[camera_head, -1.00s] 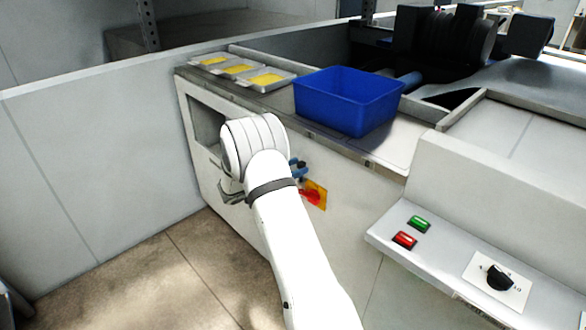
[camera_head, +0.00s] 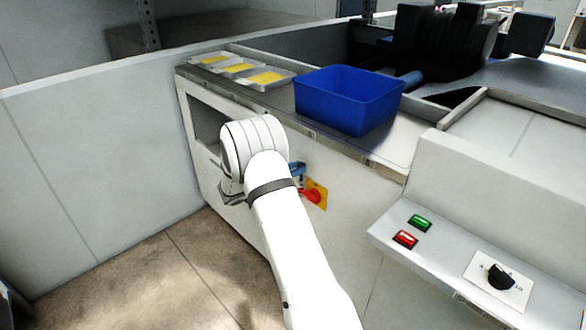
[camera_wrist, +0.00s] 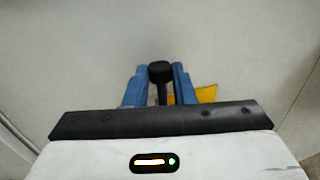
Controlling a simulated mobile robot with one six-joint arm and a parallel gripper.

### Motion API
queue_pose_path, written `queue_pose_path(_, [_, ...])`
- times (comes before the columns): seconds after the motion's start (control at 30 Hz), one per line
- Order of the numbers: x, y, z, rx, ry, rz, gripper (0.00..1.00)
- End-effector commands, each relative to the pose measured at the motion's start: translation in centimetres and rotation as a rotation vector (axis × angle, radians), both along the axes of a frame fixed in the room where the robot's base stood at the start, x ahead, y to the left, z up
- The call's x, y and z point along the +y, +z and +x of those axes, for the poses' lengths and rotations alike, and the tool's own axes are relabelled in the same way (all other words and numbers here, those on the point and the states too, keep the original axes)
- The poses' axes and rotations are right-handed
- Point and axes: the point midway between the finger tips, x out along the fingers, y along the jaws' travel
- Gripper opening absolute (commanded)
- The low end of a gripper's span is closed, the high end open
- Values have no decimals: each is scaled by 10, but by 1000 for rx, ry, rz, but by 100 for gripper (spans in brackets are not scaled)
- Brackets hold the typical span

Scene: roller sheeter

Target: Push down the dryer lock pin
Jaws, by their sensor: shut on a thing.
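The dryer lock pin shows in the wrist view as a black round knob (camera_wrist: 160,70) on a short dark stem. My gripper (camera_wrist: 159,76) has its two blue fingers on either side of the knob and is shut on it, in front of the pale machine panel. In the head view the blue fingers of my gripper (camera_head: 298,170) show partly beside my wrist, against the front panel; the pin itself is hidden there by my arm.
A red knob on a yellow plate (camera_head: 315,195) sits just right of my gripper. A blue bin (camera_head: 345,100) and trays with yellow contents (camera_head: 265,78) stand on the ledge above. A control shelf with a green button (camera_head: 419,223), red button (camera_head: 405,239) and black dial (camera_head: 500,277) is at right.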

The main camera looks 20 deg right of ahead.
Motion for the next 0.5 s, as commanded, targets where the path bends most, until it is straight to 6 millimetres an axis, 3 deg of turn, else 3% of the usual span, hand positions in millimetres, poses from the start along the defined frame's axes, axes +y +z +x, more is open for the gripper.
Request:
queue_pose_path(0.03, [-1,-16,-3,8,-7,0,0])
queue_pose_path(0.2, [-1,-47,-3,7,-8,0,0])
queue_pose_path(0.5, [-1,-51,-4,9,-8,4,0])
